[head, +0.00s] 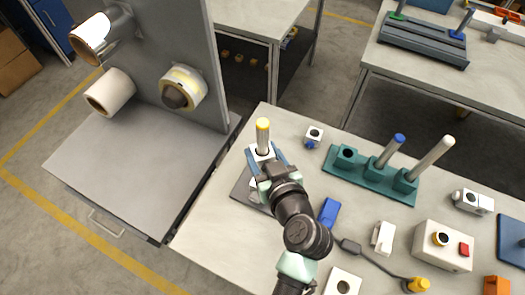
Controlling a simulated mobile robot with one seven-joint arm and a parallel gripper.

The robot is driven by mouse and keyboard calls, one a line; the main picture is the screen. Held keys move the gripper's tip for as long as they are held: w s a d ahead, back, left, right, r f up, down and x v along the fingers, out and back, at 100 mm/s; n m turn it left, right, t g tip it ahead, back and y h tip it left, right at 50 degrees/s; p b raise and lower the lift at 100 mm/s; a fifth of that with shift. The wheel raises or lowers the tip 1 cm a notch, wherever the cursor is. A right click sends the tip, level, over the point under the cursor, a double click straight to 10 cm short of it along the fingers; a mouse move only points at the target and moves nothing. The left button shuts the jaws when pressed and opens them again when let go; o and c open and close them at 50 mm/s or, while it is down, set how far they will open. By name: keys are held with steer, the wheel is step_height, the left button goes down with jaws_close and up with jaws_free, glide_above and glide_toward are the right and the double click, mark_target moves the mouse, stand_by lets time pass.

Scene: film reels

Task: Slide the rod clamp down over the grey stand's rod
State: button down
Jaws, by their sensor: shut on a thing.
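The grey stand has a dark grey base plate (240,190) on the near bench and an upright rod (263,138) with a yellow top. My gripper (266,163) is shut on the white rod clamp (257,150), low beside the rod. The rod rises through the clamp's dark hole, so the clamp appears to be around it, with the yellow top well above. My gripper and wrist hide part of the clamp and of the base. I cannot tell how far the clamp is above the base.
A white block with a blue knob (313,137) lies right of the rod. Behind my arm stands a teal rack (350,180) with a blue-topped rod (390,150) and a pale rod (432,160). A blue block (329,212) lies close to my arm. A grey upright panel (190,45) stands left.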

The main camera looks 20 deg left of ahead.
steer(key=shift+f+b, duration=0.45)
steer(key=shift+f, duration=0.15)
steer(key=shift+f, duration=0.1)
steer(key=shift+f+b, duration=2.4)
steer(key=shift+b, duration=0.1)
steer(key=shift+f+b, duration=2.5)
steer(key=shift+c, duration=0.9)
jaws_free()
